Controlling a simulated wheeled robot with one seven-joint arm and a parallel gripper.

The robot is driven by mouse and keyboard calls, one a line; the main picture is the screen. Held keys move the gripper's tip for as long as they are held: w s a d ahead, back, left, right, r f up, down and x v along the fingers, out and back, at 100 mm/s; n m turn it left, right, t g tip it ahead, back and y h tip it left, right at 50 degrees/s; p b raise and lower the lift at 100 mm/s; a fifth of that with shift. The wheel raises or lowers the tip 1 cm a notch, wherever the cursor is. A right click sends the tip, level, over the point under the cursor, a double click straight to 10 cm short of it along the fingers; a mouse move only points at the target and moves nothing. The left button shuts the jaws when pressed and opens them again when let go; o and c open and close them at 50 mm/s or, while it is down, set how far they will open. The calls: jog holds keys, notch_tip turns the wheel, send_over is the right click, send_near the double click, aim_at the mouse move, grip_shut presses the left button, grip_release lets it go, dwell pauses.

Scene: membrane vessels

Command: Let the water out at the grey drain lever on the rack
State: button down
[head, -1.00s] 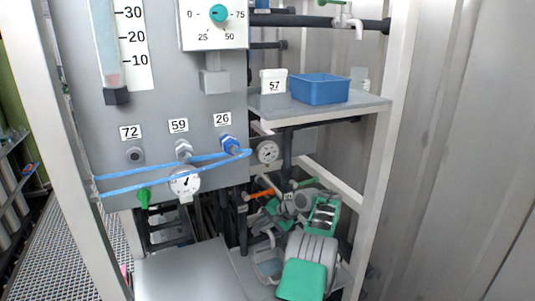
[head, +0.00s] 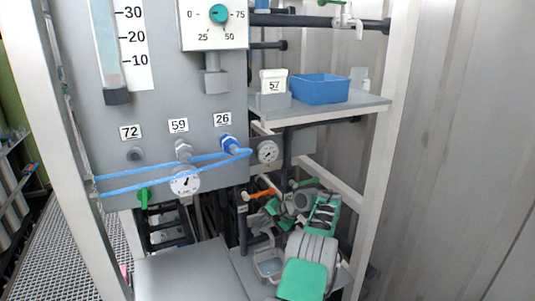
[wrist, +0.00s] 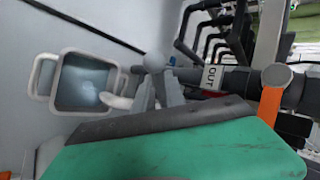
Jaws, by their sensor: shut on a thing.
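The grey drain lever (wrist: 154,62) shows in the wrist view as a round grey knob on a dark pipe. My gripper (wrist: 157,90) has its two grey fingers close together, shut on the lever just below the knob. In the head view my arm (head: 313,246) reaches low into the rack, and its own parts hide most of the lever there. A pale open tub (wrist: 83,83) with a bluish, water-like surface is left of the lever in the wrist view. It also shows low in the head view (head: 268,264).
An orange lever (wrist: 270,104) stands on the same pipe, near an OUT label (wrist: 212,78). A green lever (head: 305,182) is close by. Above is a shelf (head: 350,103) with a blue bin (head: 320,89). The rack post (head: 385,150) stands to the right.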

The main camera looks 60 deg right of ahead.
jog(key=shift+f, duration=0.2)
jog(key=b, duration=0.1)
jog(key=m+b, duration=0.1)
jog(key=b, duration=0.1)
jog(key=shift+w+a+f+h, duration=0.1)
jog(key=shift+w+f+h, duration=0.15)
jog(key=shift+h, duration=0.15)
jog(key=w+m+h+b, duration=0.1)
jog(key=m+h, duration=0.1)
jog(key=w+m+g+h+b, duration=0.1)
jog(key=m+b, duration=0.1)
jog(key=m, duration=0.1)
jog(key=w+m+h+b, duration=0.1)
jog(key=m+h+b, duration=0.1)
jog(key=shift+d+r+m+g+h, duration=0.3)
jog(key=shift+d+r, duration=0.05)
jog(key=shift+r, duration=0.05)
jog(key=c, duration=1.5)
grip_release()
jog(key=shift+w, duration=0.2)
jog(key=shift+o, duration=0.6)
jog(key=shift+s, duration=0.1)
